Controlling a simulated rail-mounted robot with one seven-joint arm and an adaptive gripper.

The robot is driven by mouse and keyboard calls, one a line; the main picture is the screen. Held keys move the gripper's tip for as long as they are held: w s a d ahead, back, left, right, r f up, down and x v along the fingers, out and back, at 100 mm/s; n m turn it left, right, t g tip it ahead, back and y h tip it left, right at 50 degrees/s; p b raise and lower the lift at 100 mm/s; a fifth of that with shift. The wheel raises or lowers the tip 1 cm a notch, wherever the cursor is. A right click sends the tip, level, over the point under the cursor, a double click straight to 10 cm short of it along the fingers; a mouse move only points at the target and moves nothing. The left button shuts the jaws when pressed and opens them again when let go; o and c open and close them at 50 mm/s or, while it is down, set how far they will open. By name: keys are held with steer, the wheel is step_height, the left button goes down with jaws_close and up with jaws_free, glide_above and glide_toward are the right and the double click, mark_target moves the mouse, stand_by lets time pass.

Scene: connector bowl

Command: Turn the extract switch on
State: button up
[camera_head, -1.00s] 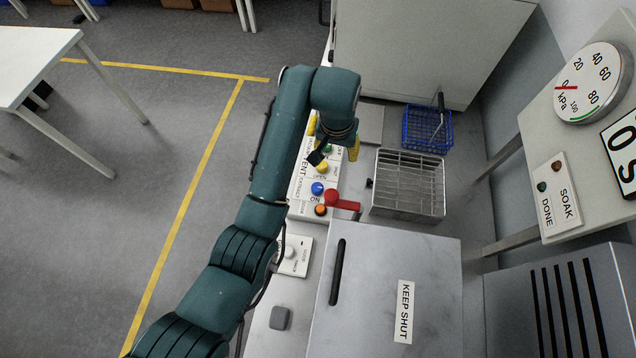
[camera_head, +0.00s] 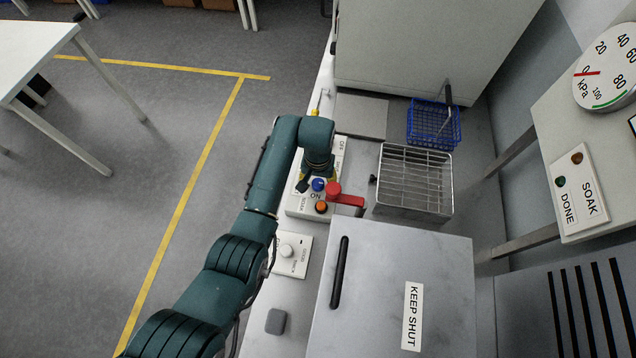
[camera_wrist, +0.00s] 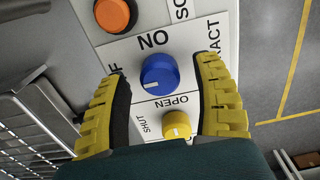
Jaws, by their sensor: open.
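The extract switch is a blue round knob (camera_head: 318,184) on a white control panel (camera_head: 294,206). In the wrist view the blue knob (camera_wrist: 160,75) has a short white mark on its lower left side. Printed letters around it include "NO", "FF" and part of "EXTRACT". My gripper (camera_head: 319,178) is over the panel at this knob. In the wrist view my gripper (camera_wrist: 162,72) is open, with one yellow finger on each side of the knob and gaps between. Whether the fingertips reach down around it I cannot tell.
An orange button (camera_wrist: 115,14) and a yellow knob (camera_wrist: 176,125) flank the blue knob. A red lever (camera_head: 345,198) sticks out close to my gripper. A wire rack (camera_head: 415,180), a blue basket (camera_head: 434,125) and a "KEEP SHUT" lid (camera_head: 375,290) lie to the right.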

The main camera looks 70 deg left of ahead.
steer(key=shift+f, duration=0.3)
steer(key=shift+c, duration=0.3)
steer(key=c, duration=1.1)
jaws_close()
